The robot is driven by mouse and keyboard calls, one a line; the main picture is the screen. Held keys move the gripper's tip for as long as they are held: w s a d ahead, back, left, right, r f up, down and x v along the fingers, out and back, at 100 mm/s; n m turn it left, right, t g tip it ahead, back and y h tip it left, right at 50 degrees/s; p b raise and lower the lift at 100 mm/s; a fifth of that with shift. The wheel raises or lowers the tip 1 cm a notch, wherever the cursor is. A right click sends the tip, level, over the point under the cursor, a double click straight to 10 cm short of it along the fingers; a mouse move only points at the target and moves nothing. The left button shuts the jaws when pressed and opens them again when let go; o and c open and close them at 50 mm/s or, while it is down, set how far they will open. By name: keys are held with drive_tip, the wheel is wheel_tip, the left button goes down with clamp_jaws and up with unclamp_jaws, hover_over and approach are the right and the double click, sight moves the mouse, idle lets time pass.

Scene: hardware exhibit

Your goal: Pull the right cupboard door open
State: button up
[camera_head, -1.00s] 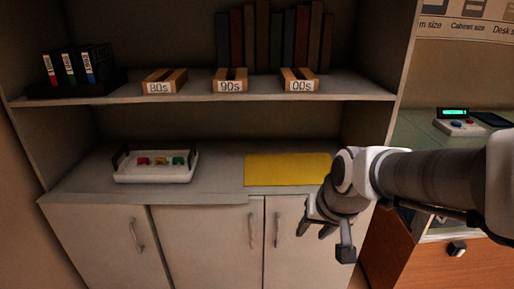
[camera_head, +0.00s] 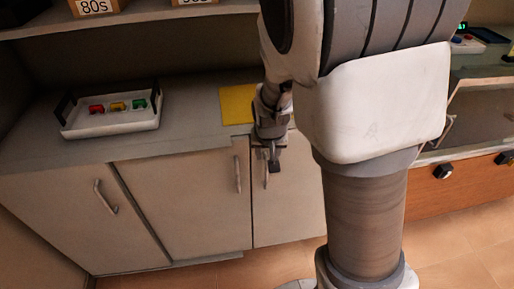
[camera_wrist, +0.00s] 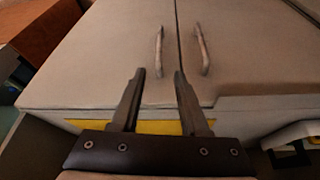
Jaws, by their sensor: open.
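The right cupboard door (camera_head: 288,215) is pale and shut, partly hidden by my arm in the head view. Its upright metal handle (camera_head: 266,172) is near its left edge. My gripper (camera_head: 272,158) is in front of the door's top, close to that handle. The wrist view shows the scene turned over, so the right door (camera_wrist: 110,55) is on the left there. In it my gripper (camera_wrist: 160,72) is open and empty, and the right door's handle (camera_wrist: 160,48) lines up between the fingertips. I cannot tell whether they touch it.
The neighbouring door (camera_head: 185,205) is shut, with its handle (camera_head: 238,175) close beside. A white tray (camera_head: 110,122) with coloured pieces and a yellow mat (camera_head: 238,105) lie on the counter. An orange-brown drawer unit (camera_head: 450,190) stands right. Tiled floor (camera_head: 225,277) is clear in front.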

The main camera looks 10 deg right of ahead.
sight(267, 172)
drive_tip(key=b+x, duration=0.6)
drive_tip(key=x, duration=1.1)
clamp_jaws()
idle(0.8)
